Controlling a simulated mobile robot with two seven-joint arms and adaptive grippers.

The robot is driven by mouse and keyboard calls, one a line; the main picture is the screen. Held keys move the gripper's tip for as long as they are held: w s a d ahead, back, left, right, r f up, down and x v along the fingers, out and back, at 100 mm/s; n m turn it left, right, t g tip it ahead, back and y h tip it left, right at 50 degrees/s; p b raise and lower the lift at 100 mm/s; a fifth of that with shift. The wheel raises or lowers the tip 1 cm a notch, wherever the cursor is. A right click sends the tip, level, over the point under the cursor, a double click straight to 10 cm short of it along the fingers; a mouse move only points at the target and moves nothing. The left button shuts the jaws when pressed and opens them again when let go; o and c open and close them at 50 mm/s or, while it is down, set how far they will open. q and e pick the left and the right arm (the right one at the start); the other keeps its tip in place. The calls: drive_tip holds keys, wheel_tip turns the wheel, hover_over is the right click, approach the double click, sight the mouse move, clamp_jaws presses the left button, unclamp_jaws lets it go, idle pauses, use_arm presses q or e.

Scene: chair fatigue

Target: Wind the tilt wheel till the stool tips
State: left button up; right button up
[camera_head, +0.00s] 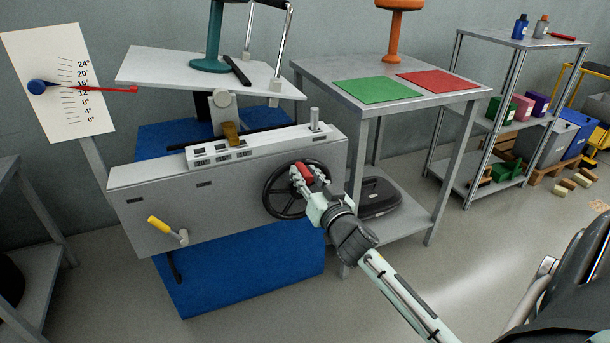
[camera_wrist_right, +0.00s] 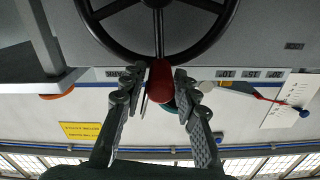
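The black tilt wheel (camera_head: 268,200) is on the front of the grey test machine (camera_head: 215,205); it also shows in the wrist view (camera_wrist_right: 108,42). My right gripper (camera_head: 306,174) is at the wheel's upper right, its fingers closed on both sides of the red handle (camera_wrist_right: 160,82). The teal stool (camera_head: 212,45) stands on the white platform (camera_head: 160,67), which slopes down to the right. Its top is cut off. The red pointer (camera_head: 105,88) on the angle scale (camera_head: 60,70) lies between 12° and 16°. My left gripper is out of view.
A black bar (camera_head: 237,70) lies beside the stool foot. A yellow-handled crank (camera_head: 160,224) sticks out at the machine's lower left. A grey table (camera_head: 330,70) on the right carries green (camera_head: 378,90) and red (camera_head: 438,81) mats and an orange stool (camera_head: 395,40). Open floor lies in front.

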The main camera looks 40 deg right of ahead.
drive_tip(key=shift+o, duration=0.9)
drive_tip(key=shift+s, duration=0.2)
drive_tip(key=v, duration=1.1)
drive_tip(key=shift+s, duration=0.3)
